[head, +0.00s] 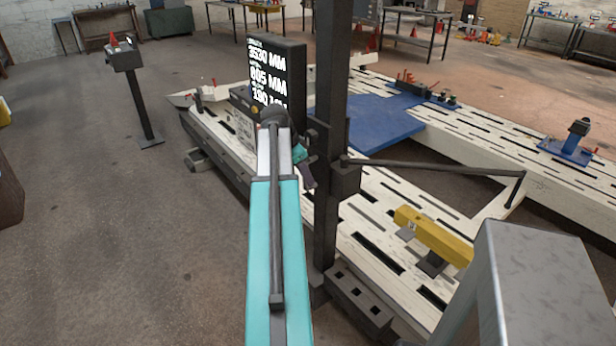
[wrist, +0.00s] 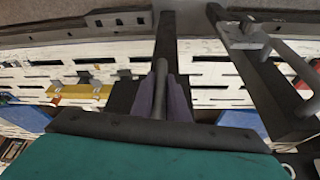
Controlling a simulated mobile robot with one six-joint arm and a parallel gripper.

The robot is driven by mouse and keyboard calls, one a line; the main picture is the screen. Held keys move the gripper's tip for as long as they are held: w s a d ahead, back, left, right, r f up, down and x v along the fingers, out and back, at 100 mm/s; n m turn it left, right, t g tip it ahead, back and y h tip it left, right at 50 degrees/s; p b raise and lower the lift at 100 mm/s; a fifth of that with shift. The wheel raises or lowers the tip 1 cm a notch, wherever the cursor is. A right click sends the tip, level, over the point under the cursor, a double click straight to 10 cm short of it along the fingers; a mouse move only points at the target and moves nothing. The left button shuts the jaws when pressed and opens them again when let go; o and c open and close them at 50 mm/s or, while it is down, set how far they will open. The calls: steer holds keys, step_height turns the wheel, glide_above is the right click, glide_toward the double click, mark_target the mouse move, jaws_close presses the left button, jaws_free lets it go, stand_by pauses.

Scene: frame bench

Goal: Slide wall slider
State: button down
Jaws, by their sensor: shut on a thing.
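A dark upright post (head: 331,90) stands at the near edge of the white slotted bench. A dark slider block (head: 345,181) sits on the post, with a thin arm (head: 435,168) reaching right from it. My gripper (head: 307,172) is beside the post, mostly behind my teal arm. In the wrist view, the purple fingers of my gripper (wrist: 161,98) are shut around a grey rod-like handle (wrist: 160,72) in front of the dark post (wrist: 166,35). The handle's join to the slider is hidden.
The white slotted bench (head: 400,205) carries a blue plate (head: 370,125) and a yellow block (head: 433,236). A display board (head: 275,75) stands left of the post. A grey metal box (head: 540,285) fills the near right.

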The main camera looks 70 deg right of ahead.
steer(key=shift+w+a+f, duration=0.1)
steer(key=shift+a, duration=0.05)
steer(key=c, duration=1.7)
jaws_free()
steer(key=shift+b+v, duration=0.85)
steer(key=shift+v, duration=6.1)
